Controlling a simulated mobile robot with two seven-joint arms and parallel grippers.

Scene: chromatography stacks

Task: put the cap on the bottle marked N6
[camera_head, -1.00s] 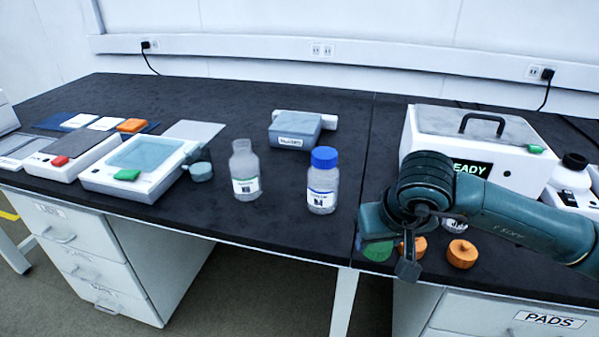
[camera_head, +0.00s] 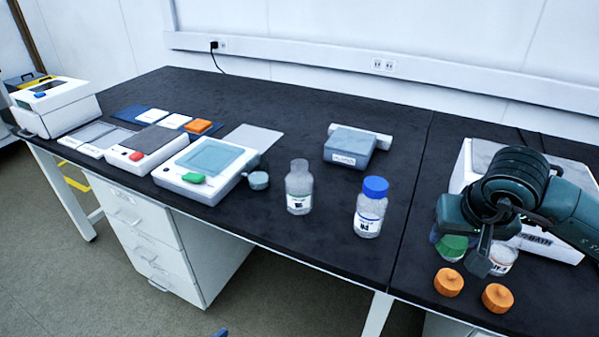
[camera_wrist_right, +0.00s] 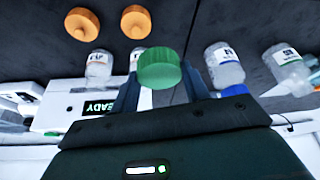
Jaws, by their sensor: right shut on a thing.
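My right gripper (camera_head: 462,243) is shut on a green cap (camera_head: 452,248), held above the bench at the right; the cap also shows between the fingers in the right wrist view (camera_wrist_right: 159,69).
Two orange caps (camera_head: 448,282) (camera_head: 497,298) lie near the front right, by a clear bottle (camera_head: 503,260). A white bath unit (camera_head: 463,172) stands behind the right arm. A scale (camera_head: 205,170) stands left of the uncapped bottle; a grey-blue box (camera_head: 350,147) stands behind.

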